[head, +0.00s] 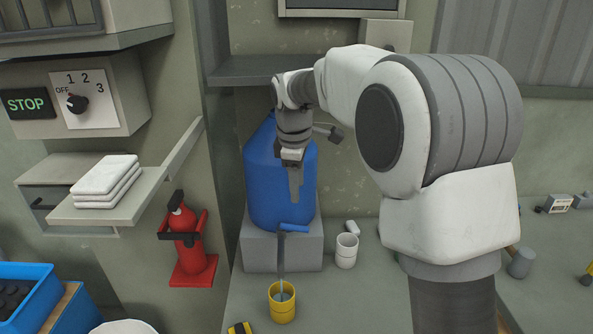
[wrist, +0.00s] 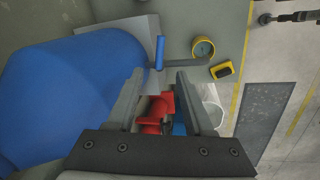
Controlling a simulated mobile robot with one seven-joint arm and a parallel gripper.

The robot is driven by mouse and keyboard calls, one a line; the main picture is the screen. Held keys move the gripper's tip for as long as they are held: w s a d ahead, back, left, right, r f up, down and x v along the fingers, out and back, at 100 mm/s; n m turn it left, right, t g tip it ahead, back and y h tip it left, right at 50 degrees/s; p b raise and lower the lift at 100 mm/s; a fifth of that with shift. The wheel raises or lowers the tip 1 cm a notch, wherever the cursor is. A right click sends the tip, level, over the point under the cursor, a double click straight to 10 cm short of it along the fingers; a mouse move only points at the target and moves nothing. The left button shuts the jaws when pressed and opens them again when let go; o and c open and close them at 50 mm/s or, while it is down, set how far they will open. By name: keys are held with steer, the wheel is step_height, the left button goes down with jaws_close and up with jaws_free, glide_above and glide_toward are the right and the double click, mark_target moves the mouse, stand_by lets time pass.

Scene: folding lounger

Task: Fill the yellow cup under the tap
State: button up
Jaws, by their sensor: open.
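The yellow cup (head: 283,310) stands upright below the tap (head: 282,233), which has a blue lever handle (head: 295,228). A thin grey column, looking like running water, drops from the tap into the cup. I cannot tell the level inside. In the wrist view the cup (wrist: 194,48) and the blue handle (wrist: 160,52) lie beyond my fingertips. My gripper (head: 296,193) is open and empty, above the handle and in front of the blue barrel (head: 262,185). It also shows in the wrist view (wrist: 158,76), apart from the handle.
The barrel rests on a grey block (head: 258,248). A white cup (head: 346,251) stands right of it. A yellow-black item (head: 239,328) lies left of the yellow cup. A red fire extinguisher (head: 184,222) and a shelf with folded towels (head: 105,175) are on the left.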

mark_target(300, 226)
steer(key=r, duration=0.3)
steer(key=shift+s+a+r, duration=0.1)
steer(key=shift+s+r, duration=0.3)
steer(key=shift+d+p, duration=0.25)
steer(key=shift+p, duration=0.65)
stand_by(0.3)
steer(key=shift+f, duration=0.1)
steer(key=w+f, duration=0.1)
steer(key=f, duration=0.4)
steer(key=w+f, duration=0.1)
steer(key=f, duration=0.5)
steer(key=w+f, duration=0.1)
steer(key=f, duration=0.5)
steer(key=shift+w+d, duration=0.15)
steer(key=shift+d, duration=0.15)
jaws_close()
stand_by(0.6)
